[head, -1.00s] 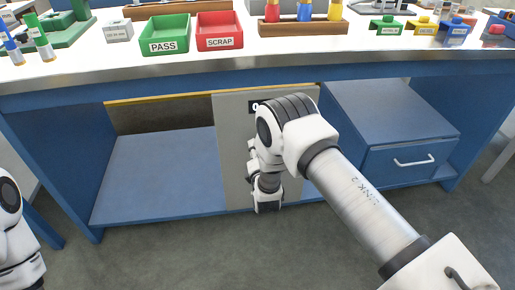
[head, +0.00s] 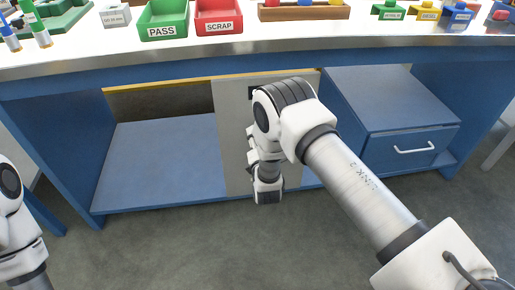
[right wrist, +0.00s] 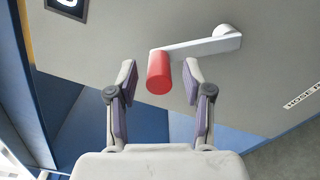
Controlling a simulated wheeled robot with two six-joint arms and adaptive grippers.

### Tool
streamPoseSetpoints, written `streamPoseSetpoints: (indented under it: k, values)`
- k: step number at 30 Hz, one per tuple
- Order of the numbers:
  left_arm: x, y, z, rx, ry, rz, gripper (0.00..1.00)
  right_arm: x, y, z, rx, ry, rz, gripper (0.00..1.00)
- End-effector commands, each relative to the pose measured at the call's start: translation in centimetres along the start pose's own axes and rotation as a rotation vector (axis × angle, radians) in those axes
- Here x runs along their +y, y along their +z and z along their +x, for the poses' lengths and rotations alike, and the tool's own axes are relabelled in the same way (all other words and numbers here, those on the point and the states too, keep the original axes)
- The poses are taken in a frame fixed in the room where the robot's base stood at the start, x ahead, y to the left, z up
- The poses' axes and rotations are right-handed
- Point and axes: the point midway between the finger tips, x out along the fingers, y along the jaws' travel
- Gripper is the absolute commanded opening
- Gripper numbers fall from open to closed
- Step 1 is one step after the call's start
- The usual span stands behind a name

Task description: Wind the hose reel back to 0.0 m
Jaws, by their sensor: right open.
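The hose reel's crank shows in the right wrist view as a pale flat arm (right wrist: 200,47) running from a round hub (right wrist: 226,32) to a red handle (right wrist: 159,72). It is mounted on a grey panel (right wrist: 115,30). My right gripper (right wrist: 160,82) is open, with its fingers on either side of the red handle's near end. Whether the pads touch it I cannot tell; gaps show on both sides. In the head view my right arm covers much of the grey panel (head: 232,130) and hides the crank. My left gripper is out of frame.
A dark display (right wrist: 68,8) sits at the panel's upper left, its digits cut off; a label (right wrist: 302,95) is at the right. Around the panel are a blue shelf (head: 160,160) and a drawer cabinet (head: 410,145). The bench top (head: 90,50) overhangs above.

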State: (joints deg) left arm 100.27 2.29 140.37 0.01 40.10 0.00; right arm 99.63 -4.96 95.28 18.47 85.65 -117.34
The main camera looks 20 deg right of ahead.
Motion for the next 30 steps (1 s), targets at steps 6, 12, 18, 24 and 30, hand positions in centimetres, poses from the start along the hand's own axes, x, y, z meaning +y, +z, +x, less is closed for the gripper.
streamPoseSetpoints:
  k: [6, 12, 18, 24, 30]
  values:
    - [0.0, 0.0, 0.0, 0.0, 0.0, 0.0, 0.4, 0.0, -0.1, -5.4, 0.005, -0.003, -0.003, 0.51]
    - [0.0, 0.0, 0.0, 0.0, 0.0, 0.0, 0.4, 0.0, -0.1, -9.5, 0.003, -0.001, -0.002, 0.51]
    - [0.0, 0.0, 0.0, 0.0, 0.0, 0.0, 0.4, 0.1, 0.0, -10.5, 0.001, 0.002, 0.0, 0.51]
    - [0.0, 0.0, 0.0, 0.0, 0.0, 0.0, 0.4, 0.1, 0.0, -10.5, 0.001, 0.001, 0.0, 0.51]
    - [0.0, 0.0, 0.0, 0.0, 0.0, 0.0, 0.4, -0.1, 0.2, -10.4, -0.004, -0.001, 0.001, 0.51]
